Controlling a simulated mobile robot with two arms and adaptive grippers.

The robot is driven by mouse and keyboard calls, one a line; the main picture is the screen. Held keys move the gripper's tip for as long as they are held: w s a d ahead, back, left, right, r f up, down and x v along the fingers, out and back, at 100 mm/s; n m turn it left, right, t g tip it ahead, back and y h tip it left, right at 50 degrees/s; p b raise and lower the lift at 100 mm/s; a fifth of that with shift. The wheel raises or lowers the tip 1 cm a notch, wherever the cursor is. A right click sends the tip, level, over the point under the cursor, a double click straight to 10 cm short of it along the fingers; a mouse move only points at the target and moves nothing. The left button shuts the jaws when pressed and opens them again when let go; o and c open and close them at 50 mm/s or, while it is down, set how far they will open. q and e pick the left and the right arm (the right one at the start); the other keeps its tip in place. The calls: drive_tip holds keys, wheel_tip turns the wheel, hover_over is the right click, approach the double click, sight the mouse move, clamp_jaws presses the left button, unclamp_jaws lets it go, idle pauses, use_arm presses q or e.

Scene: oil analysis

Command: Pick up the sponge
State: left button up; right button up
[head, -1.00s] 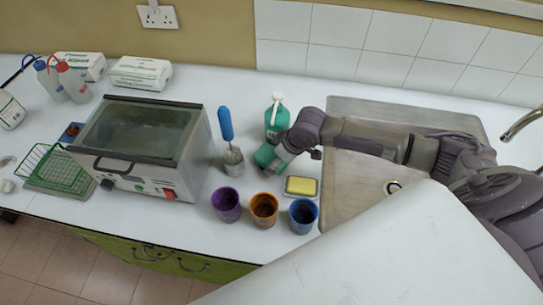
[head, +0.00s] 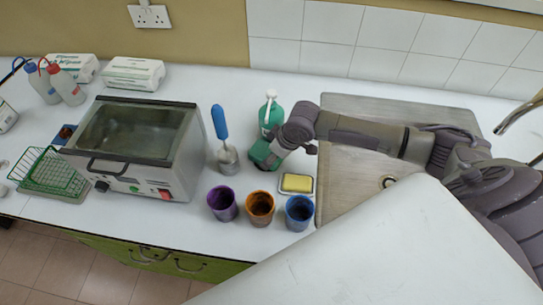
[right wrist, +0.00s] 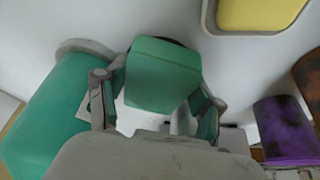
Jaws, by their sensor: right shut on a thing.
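A yellow sponge (head: 297,183) lies flat in a small grey dish (head: 284,191) on the white counter, behind the orange and blue cups. The sponge also shows at the top right of the right wrist view (right wrist: 258,12). My right gripper (head: 265,154) is to the left of and behind the sponge, apart from it. It is shut on a green block-like thing (right wrist: 163,78), between its two fingers and close to the counter. A green bottle (head: 270,112) with a white top stands just behind the gripper. My left gripper is not in view.
Purple (head: 222,203), orange (head: 260,207) and blue (head: 299,213) cups stand along the front. A blue-handled tool (head: 221,123) stands to the left, beside a glass-lidded bath (head: 137,150). A steel sink (head: 350,180) is to the right.

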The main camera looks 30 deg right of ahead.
drive_tip(key=v, duration=0.2)
drive_tip(key=b+v, duration=0.1)
drive_tip(key=shift+w+r, duration=0.15)
drive_tip(key=shift+r, duration=0.25)
drive_tip(key=s+d+r+b, duration=0.2)
drive_tip(key=s+d+r, duration=0.4)
drive_tip(key=s, duration=0.3)
drive_tip(key=shift+r, duration=0.3)
drive_tip(key=shift+c, duration=1.4)
